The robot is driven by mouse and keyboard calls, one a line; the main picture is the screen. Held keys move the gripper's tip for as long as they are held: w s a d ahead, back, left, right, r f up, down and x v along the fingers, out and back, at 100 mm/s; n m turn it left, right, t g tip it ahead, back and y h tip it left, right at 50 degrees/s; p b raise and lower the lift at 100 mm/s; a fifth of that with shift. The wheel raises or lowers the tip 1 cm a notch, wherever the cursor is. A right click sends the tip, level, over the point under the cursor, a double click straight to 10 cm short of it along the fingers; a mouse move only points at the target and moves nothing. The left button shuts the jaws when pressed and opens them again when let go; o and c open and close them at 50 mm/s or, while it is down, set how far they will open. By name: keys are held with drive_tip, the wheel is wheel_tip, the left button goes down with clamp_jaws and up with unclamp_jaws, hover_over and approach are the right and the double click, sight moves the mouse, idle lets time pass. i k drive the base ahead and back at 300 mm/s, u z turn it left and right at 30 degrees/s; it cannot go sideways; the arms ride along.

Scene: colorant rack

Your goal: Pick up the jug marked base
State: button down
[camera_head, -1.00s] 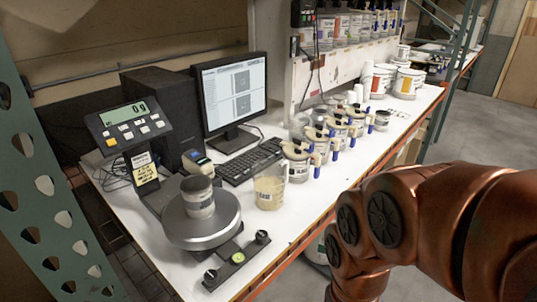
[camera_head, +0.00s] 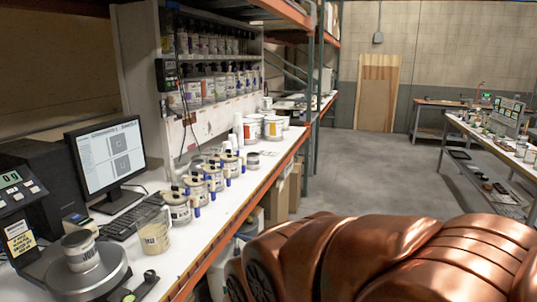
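A clear jug (camera_head: 154,232) with dark lettering on its front and pale cream contents in its lower part stands upright on the white bench, left of my arm. The lettering is too small to read surely. It stands between the scale and the row of lidded cans. My copper-coloured arm fills the lower right of the view, apart from the jug. My gripper is outside the view.
A round scale (camera_head: 92,279) with a labelled can (camera_head: 80,250) on it stands left of the jug. Behind are a keyboard (camera_head: 122,222) and monitor (camera_head: 105,158). Several lidded cans (camera_head: 178,207) stand close on the right. The floor (camera_head: 370,185) beyond is clear.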

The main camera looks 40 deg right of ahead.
sight(150, 223)
drive_tip(key=z, duration=0.75)
drive_tip(key=i, duration=0.8)
drive_tip(key=z, duration=1.3)
drive_tip(key=i, duration=1.7)
drive_tip(key=u, duration=0.7)
drive_tip(key=i, duration=1.45)
drive_tip(key=u, duration=3.6)
